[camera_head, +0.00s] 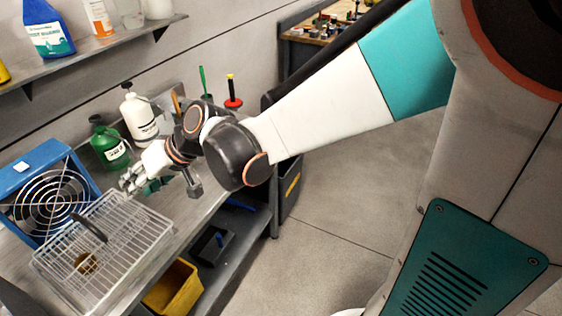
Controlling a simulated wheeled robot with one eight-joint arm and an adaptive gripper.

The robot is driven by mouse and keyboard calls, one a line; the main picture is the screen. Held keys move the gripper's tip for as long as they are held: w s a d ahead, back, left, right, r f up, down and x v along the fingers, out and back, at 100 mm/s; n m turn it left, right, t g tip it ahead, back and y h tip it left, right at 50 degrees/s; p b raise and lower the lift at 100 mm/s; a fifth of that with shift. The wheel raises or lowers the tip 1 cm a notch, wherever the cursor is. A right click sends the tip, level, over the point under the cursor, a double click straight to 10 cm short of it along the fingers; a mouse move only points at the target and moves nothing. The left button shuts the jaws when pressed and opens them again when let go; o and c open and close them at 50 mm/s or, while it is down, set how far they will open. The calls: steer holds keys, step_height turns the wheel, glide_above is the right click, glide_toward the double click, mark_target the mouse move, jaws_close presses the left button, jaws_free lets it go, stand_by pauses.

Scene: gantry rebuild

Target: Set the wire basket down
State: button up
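The wire basket (150,243) is a pale grid of thin bars with a dark handle (90,228). It is at the lower left, over the grey workbench (195,212). I cannot tell whether its base rests fully on the bench. A small brownish round thing shows through its wires. My gripper (130,184) is at the basket's far corner, away from the dark handle. The fingers are small and partly overlap each other, so I cannot tell whether they touch the rim or are closed on it.
A blue fan (45,190) stands beside the basket. A green bottle (108,145) and a white pump bottle (138,118) stand behind my gripper. A shelf with bottles is above. A yellow bin (175,290) is below the bench. The floor at right is clear.

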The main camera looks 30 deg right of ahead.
steer(key=s+d+r+m+t+h, duration=0.1)
steer(key=s+d+h, duration=0.3)
steer(key=s+d, duration=0.4)
steer(key=s+d+r+m+t+h, duration=0.1)
steer(key=s+d+h, duration=0.3)
steer(key=s+d, duration=0.5)
steer(key=d, duration=0.5)
steer(key=shift+d+r, duration=0.15)
steer(key=shift+r, duration=0.15)
steer(key=shift+f+b, duration=1.15)
steer(key=shift+f, duration=0.05)
